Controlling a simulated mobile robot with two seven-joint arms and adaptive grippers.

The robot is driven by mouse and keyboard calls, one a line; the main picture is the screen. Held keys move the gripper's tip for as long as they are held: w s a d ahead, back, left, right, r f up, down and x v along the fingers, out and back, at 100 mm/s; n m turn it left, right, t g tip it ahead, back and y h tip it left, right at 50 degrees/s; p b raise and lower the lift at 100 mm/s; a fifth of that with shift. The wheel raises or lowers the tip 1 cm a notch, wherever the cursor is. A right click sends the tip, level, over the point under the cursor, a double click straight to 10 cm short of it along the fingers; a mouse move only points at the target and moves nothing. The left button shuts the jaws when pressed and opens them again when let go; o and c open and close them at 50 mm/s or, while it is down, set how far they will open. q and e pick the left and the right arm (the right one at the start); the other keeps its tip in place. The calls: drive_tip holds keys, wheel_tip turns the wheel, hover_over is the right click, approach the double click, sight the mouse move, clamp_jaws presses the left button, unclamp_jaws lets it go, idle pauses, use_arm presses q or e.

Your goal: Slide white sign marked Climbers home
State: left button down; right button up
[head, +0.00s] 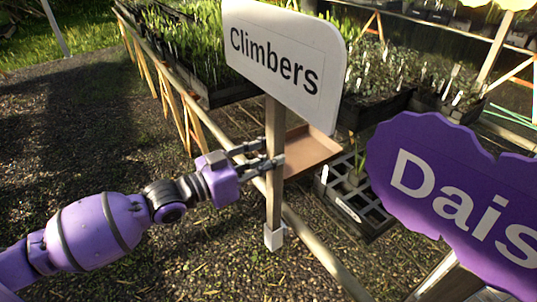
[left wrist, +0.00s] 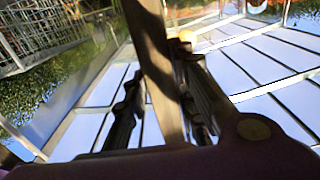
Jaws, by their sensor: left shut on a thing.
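The white sign marked Climbers (head: 283,58) stands on a wooden post (head: 274,195), slightly tilted in the head view. My left gripper (head: 268,153) comes in from the left and is shut on the post, below the sign board. In the left wrist view the post (left wrist: 158,70) passes between the two dark fingers (left wrist: 162,105). A white block (head: 274,236) is at the post's lower end. I cannot tell whether the post's foot is seated in it or it is part of the sign. My right gripper is not in view.
A purple sign reading "Dais" (head: 455,195) stands close at the right. A brown tray (head: 310,150) and a black crate (head: 350,205) are behind the post. Benches of potted plants (head: 200,45) line the back. Gravel ground (head: 90,130) is open at left.

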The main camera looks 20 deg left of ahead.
use_arm(q)
drive_tip(key=shift+f+b, duration=0.35)
drive_tip(key=shift+f, duration=0.7)
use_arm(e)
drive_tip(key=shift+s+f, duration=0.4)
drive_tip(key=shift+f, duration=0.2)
use_arm(q)
drive_tip(key=shift+f, duration=0.15)
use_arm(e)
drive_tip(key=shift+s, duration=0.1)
use_arm(q)
drive_tip(key=shift+f, duration=0.4)
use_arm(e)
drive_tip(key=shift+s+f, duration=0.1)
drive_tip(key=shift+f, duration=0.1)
use_arm(q)
drive_tip(key=c, duration=1.4)
unclamp_jaws()
drive_tip(key=shift+o, duration=0.2)
drive_tip(key=v, duration=1.2)
